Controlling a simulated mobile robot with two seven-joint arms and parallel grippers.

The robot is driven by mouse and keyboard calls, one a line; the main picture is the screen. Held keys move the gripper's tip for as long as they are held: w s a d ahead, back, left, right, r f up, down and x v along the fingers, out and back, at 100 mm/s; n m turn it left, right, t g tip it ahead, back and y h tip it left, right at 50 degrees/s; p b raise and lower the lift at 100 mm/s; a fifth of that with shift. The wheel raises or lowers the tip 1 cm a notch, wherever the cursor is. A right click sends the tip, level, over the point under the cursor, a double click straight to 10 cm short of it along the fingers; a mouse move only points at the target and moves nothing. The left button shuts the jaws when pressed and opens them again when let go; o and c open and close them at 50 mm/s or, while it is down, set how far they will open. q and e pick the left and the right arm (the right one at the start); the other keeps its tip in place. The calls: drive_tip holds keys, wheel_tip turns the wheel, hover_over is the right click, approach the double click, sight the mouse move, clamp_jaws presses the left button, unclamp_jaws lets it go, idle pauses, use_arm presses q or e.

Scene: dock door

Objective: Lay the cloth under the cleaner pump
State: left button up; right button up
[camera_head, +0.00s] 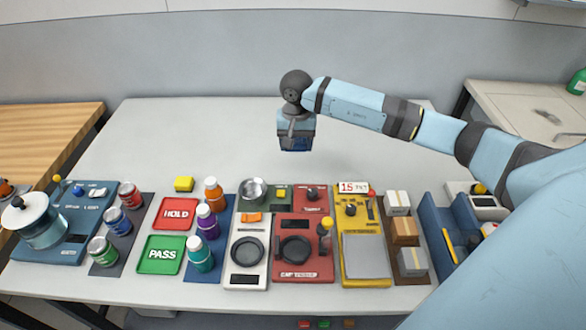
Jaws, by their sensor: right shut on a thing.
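My right gripper (296,140) hangs above the bare back part of the white bench, pointing down. It is shut on a small dark blue thing (296,146), mostly hidden by the jaws; I cannot tell from its shape whether it is the cloth. A green bottle (577,82), which may be the cleaner pump, stands on the side counter and is cut by the right edge. No cloth lies plainly in view elsewhere. My left gripper is not in view.
The white bench (190,125) is clear at the back. Its front holds cans, bottles, a green PASS tray (161,255), a red HOLD tray (175,213), a red tester (303,262), a yellow scale (365,262) and boxes (405,230). The side counter (520,98) is mostly bare.

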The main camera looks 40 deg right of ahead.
sight(296, 178)
wheel_tip(296, 178, down, 11)
drive_tip(key=shift+r+p, duration=0.1)
drive_tip(key=shift+p, duration=0.35)
drive_tip(key=shift+f, duration=0.2)
drive_tip(key=o, duration=0.9)
